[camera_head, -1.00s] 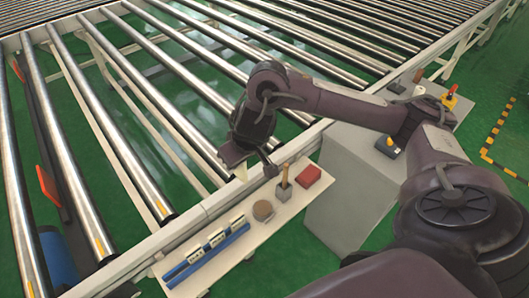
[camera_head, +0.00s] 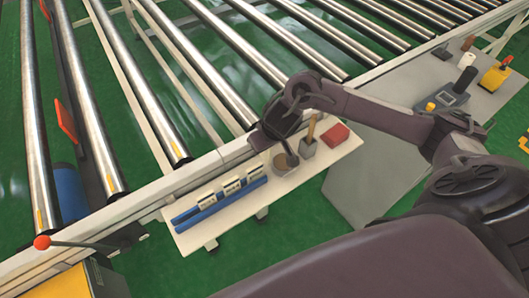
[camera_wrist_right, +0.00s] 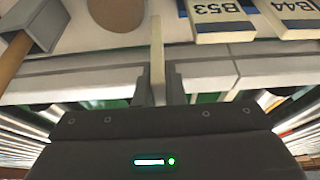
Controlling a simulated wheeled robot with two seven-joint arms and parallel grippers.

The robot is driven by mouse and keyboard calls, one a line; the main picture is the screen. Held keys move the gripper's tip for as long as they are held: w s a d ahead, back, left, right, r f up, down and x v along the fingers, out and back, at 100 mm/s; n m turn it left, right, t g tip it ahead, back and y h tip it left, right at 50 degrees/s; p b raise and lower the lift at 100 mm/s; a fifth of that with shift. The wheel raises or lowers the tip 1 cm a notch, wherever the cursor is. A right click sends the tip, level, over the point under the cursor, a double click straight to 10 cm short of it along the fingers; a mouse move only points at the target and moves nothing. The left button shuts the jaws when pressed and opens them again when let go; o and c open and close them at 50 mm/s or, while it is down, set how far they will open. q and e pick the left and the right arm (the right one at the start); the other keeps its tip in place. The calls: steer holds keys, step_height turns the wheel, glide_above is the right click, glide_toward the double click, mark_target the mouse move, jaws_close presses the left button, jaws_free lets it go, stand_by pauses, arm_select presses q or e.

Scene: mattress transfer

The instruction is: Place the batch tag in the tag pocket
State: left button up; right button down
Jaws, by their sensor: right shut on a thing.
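My right gripper (camera_head: 277,147) is over the back edge of a narrow white shelf, near its round brown disc. In the wrist view, the right gripper (camera_wrist_right: 159,88) is shut on a thin cream plate, seen edge-on, which looks like a batch tag (camera_wrist_right: 157,58). Its face and any print are hidden. White tags (camera_head: 230,187) stand in a row on a blue rack (camera_head: 190,220) on the shelf. The wrist view shows tags marked B53 (camera_wrist_right: 221,14) and B44 (camera_wrist_right: 290,12). I cannot identify the tag pocket. My left gripper is out of view.
The shelf (camera_head: 240,215) also holds the brown disc (camera_head: 285,163), a grey holder (camera_head: 308,147) with a wooden handle, and a red block (camera_head: 335,134). A roller conveyor (camera_head: 100,150) lies behind. A grey cabinet (camera_head: 365,178) stands to the right, with devices on top.

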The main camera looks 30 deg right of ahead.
mark_target(265, 152)
step_height(265, 152, down, 3)
steer(key=shift+f+b, duration=0.15)
steer(key=shift+b, duration=0.15)
steer(key=shift+f, duration=0.1)
steer(key=c, duration=1.5)
jaws_free()
